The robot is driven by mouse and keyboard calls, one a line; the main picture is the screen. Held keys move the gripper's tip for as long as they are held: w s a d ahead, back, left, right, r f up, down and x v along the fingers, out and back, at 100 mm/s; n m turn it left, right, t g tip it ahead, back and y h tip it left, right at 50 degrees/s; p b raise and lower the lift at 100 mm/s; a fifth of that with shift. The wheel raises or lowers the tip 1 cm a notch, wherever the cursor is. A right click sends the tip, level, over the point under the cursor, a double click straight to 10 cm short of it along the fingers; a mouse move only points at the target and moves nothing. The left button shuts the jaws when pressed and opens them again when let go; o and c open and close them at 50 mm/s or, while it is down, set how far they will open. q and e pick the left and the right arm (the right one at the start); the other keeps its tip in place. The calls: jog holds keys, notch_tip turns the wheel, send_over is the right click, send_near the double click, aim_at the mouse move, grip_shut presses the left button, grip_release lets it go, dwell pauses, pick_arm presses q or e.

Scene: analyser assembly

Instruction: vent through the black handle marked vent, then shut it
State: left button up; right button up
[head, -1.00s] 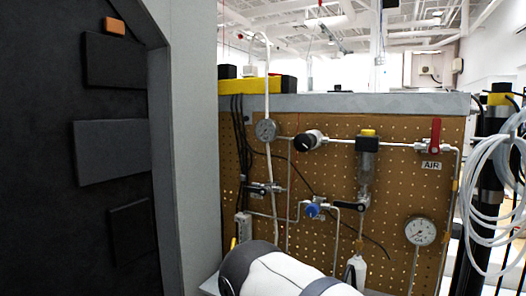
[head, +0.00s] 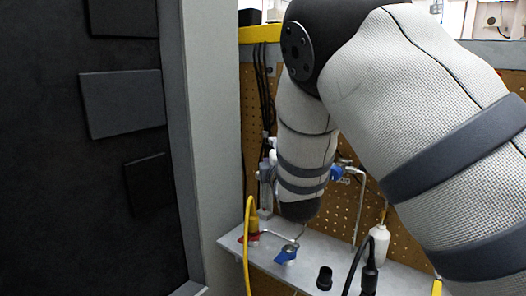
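My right arm comes in from the right, bends at a dark elbow joint and hangs down in front of the panel (head: 398,208). Its dark lower end is just above the shelf. The fingers of my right gripper cannot be made out; they are hidden by my own arm or lost among the fittings. I cannot tell whether it touches a valve. The black-handled valves on the panel are covered by my arm, and no vent label can be read. A blue knob (head: 337,172) shows just right of my forearm. My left gripper is out of view.
A grey shelf (head: 335,257) below holds a red-handled valve (head: 250,238), a blue-handled valve (head: 286,254), a black cup-like piece (head: 324,278) and a white bottle (head: 380,243). A yellow hose (head: 248,245) hangs over its front. A grey cabinet wall (head: 215,130) stands close on the left.

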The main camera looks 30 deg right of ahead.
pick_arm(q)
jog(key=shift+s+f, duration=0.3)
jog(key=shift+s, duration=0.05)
pick_arm(e)
jog(key=x, duration=0.3)
jog(key=shift+w, duration=0.1)
jog(key=shift+c, duration=0.3)
grip_shut()
